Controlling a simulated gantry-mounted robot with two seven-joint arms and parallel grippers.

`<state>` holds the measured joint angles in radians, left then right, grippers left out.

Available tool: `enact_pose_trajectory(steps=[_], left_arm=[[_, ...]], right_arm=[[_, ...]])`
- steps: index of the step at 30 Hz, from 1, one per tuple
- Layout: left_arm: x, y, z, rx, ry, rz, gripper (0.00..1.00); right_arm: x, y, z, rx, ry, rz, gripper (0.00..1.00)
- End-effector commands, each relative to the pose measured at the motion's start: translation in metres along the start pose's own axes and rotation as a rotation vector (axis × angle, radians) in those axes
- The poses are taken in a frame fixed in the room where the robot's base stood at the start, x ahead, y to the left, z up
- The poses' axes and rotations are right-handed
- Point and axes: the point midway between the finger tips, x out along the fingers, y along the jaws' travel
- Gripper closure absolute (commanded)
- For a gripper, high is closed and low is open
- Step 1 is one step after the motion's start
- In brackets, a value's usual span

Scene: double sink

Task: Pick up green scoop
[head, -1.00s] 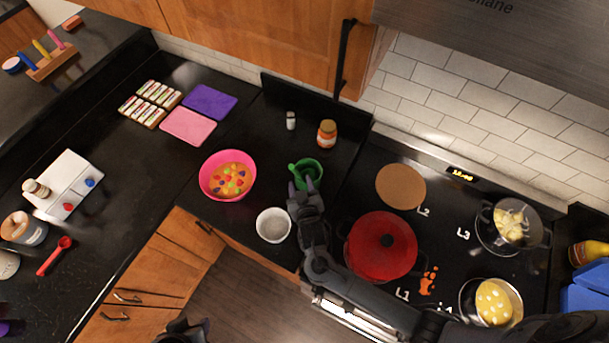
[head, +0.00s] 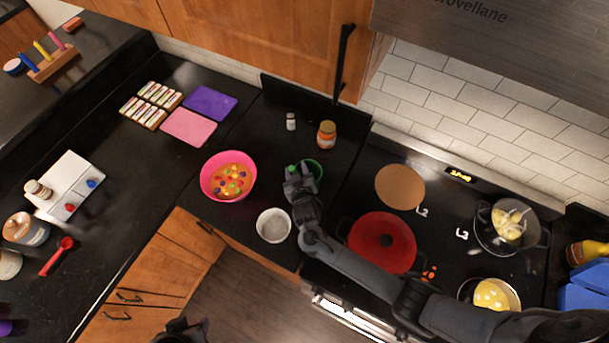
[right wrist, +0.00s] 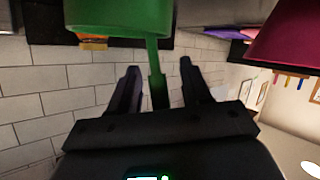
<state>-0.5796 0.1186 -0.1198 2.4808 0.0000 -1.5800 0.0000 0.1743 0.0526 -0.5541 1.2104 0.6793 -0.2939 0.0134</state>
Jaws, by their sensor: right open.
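The green scoop (head: 314,168) stands on the black counter right of the pink bowl, partly covered by my right gripper (head: 299,170) in the head view. In the right wrist view the green cup of the scoop (right wrist: 118,18) fills the top, and its handle (right wrist: 154,62) extends down between the two fingers of my right gripper (right wrist: 160,67). The fingers are apart, with gaps visible on both sides of the handle. Part of my left arm's end (head: 180,331) shows at the bottom edge of the head view; its fingers cannot be made out.
A pink bowl (head: 209,187) of colourful pieces is left of the scoop, and a white bowl (head: 273,226) is in front. An orange-brown jar (head: 327,134) and small white bottle (head: 291,121) stand behind.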

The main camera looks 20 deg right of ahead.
Motion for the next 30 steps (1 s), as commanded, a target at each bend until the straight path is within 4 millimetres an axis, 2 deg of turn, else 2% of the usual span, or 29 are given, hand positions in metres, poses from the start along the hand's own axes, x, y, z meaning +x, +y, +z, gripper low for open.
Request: enact_pose_trajectory(steps=[4, 12, 14, 30], left_arm=[[0.0001, 0.0013, -0.0003, -0.005, 0.001, 0.004, 0.57], [0.0002, 0.0013, -0.0002, -0.005, 0.000, 0.004, 0.57], [0.0002, 0.0010, -0.0001, -0.004, 0.000, 0.003, 0.57], [0.0005, -0.0017, 0.0008, 0.007, -0.002, -0.006, 0.57]], right_arm=[[-0.0001, -0.0001, 0.0000, 0.000, 0.000, 0.000, 0.52], [-0.0002, 0.0000, 0.0000, 0.000, 0.000, 0.000, 0.93], [-0.0002, 0.0000, 0.0000, 0.000, 0.000, 0.000, 1.00], [-0.0022, 0.0015, -0.0055, 0.001, 0.002, 0.000, 1.00]])
